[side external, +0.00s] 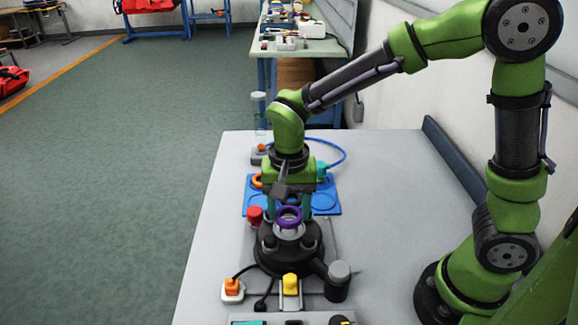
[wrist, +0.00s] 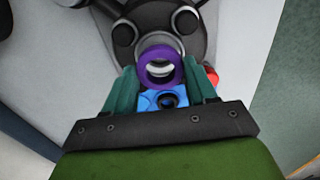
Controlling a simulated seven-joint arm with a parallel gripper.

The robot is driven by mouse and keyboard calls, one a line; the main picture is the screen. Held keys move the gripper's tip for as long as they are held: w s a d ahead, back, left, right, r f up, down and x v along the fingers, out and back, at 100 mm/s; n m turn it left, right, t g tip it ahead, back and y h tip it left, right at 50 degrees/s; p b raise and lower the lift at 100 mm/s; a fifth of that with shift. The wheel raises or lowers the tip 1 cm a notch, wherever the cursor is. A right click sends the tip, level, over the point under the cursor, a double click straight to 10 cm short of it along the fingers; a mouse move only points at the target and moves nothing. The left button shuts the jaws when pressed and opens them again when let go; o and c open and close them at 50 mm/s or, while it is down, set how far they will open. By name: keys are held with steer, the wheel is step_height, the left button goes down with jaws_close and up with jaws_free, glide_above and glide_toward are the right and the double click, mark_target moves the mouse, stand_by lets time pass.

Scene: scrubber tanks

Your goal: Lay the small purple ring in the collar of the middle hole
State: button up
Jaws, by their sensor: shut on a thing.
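The small purple ring (side external: 279,217) is held between the teal fingertips of my gripper (side external: 291,210). In the wrist view the ring (wrist: 146,66) sits between the two fingers (wrist: 160,82), and a pale surface shows through its hole. My gripper is shut on it. The black tank (side external: 268,257) stands under the gripper, with a grey collar (side external: 290,234) on top around its middle hole. In the side view the ring appears just over this collar; I cannot tell whether they touch. In the wrist view the ring covers part of the collar (wrist: 148,40).
A red knob (side external: 254,215) is close left of the gripper. An orange plug (side external: 232,287), a yellow part (side external: 290,284) and a dark cylinder (side external: 338,286) stand in front.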

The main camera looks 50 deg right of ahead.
steer(key=shift+f, duration=0.35)
stand_by(0.3)
steer(key=shift+f, duration=0.25)
steer(key=shift+f, duration=0.7)
stand_by(1.2)
steer(key=o, duration=1.5)
steer(key=shift+r, duration=0.1)
step_height(320, 180, up, 7)
stand_by(0.6)
stand_by(0.4)
